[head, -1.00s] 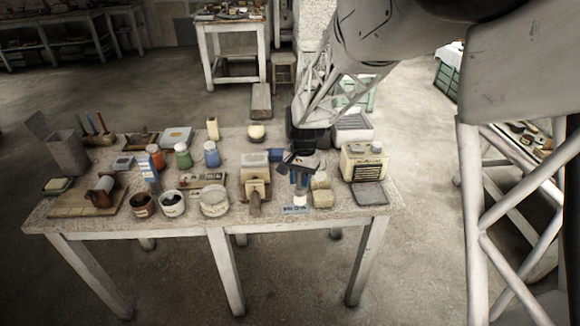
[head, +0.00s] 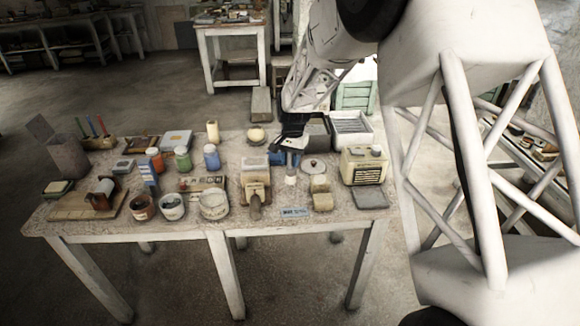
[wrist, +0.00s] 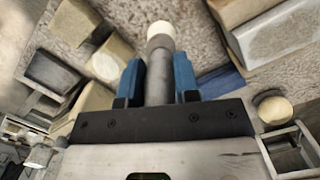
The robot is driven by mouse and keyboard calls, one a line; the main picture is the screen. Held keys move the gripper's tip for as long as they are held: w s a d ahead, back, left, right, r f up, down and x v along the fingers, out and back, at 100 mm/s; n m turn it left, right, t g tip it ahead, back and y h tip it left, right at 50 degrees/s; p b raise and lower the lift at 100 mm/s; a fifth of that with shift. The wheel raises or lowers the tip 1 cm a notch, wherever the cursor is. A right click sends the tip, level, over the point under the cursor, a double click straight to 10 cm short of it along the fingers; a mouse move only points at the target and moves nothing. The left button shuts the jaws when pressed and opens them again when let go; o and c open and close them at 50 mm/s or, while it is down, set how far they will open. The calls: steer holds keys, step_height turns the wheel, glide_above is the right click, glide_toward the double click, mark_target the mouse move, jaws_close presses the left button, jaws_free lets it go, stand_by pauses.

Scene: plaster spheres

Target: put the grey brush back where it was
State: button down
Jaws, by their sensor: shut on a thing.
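The grey brush (wrist: 158,82) is a grey cylinder with a pale, whitish end (wrist: 160,36). My gripper (wrist: 158,68) has blue fingers on both sides of the grey part and is shut on it. In the head view my gripper (head: 291,157) is over the right half of the table, and the brush (head: 291,173) points down from it with its pale end lowest. I cannot tell whether that end touches the tabletop. The upper part of the brush is hidden by the gripper.
A beige block-like device (head: 256,178) stands left of the brush.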

mark_target(290, 166)
steer(key=shift+w, duration=0.15)
steer(key=shift+w+f, duration=0.2)
steer(key=shift+w, duration=0.25)
steer(key=shift+f, duration=1.65)
steer(key=shift+f, duration=0.1)
steer(key=c, duration=0.8)
jaws_free()
steer(key=shift+s, duration=0.1)
steer(key=shift+c, duration=0.2)
step_height(290, 166, up, 12)
steer(key=w, duration=0.1)
steer(key=shift+w+d, duration=0.2)
steer(key=shift+d, duration=0.1)
